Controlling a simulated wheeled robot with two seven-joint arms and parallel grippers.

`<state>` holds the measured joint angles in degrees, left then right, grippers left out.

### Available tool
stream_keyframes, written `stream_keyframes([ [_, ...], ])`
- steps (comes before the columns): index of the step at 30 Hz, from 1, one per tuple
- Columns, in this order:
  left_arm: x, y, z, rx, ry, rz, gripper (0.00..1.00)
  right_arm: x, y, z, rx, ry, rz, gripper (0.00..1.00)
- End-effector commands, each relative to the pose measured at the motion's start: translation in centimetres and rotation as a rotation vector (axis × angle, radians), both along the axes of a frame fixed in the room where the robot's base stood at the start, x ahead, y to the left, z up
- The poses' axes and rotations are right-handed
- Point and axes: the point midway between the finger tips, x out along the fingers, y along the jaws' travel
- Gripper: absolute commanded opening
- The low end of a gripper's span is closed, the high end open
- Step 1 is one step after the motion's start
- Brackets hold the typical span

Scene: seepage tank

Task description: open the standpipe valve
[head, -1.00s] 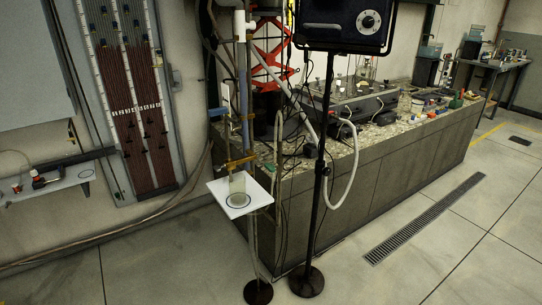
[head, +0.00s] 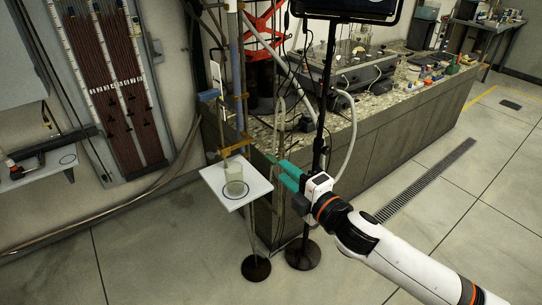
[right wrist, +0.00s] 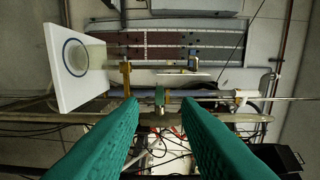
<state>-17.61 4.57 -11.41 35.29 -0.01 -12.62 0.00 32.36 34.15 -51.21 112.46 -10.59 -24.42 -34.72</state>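The standpipe is a grey-blue vertical tube (head: 239,85) in the head view, held by brass-coloured clamps. In the right wrist view the tube (right wrist: 215,94) lies sideways. In the head view I cannot make the valve out clearly. My right gripper (head: 281,172) is open and empty, right of the standpipe and apart from it. Its two teal fingers (right wrist: 157,104) are spread in the wrist view. My left gripper is not in view.
A white plate (head: 251,190) with a glass beaker (head: 234,180) stands left of my right gripper. A black stand pole (head: 320,130) rises close behind the gripper. The stone-topped bench (head: 390,108) stands behind. The floor at the front is clear.

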Motion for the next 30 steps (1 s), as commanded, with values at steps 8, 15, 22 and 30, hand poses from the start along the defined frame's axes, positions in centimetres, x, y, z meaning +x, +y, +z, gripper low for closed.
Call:
stream_keyframes([
  [8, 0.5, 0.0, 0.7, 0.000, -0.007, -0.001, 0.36, 4.1, 3.0, 0.1, 0.002, 0.003, 0.000, 0.30],
  [15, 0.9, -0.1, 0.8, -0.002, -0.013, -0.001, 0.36, 5.4, 4.0, 0.0, 0.001, 0.002, 0.000, 0.30],
  [22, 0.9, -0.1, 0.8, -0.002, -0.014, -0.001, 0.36, 5.5, 4.0, 0.0, 0.001, 0.002, 0.000, 0.30],
  [30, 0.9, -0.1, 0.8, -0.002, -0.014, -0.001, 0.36, 5.5, 4.0, 0.0, 0.001, 0.002, 0.000, 0.00],
])
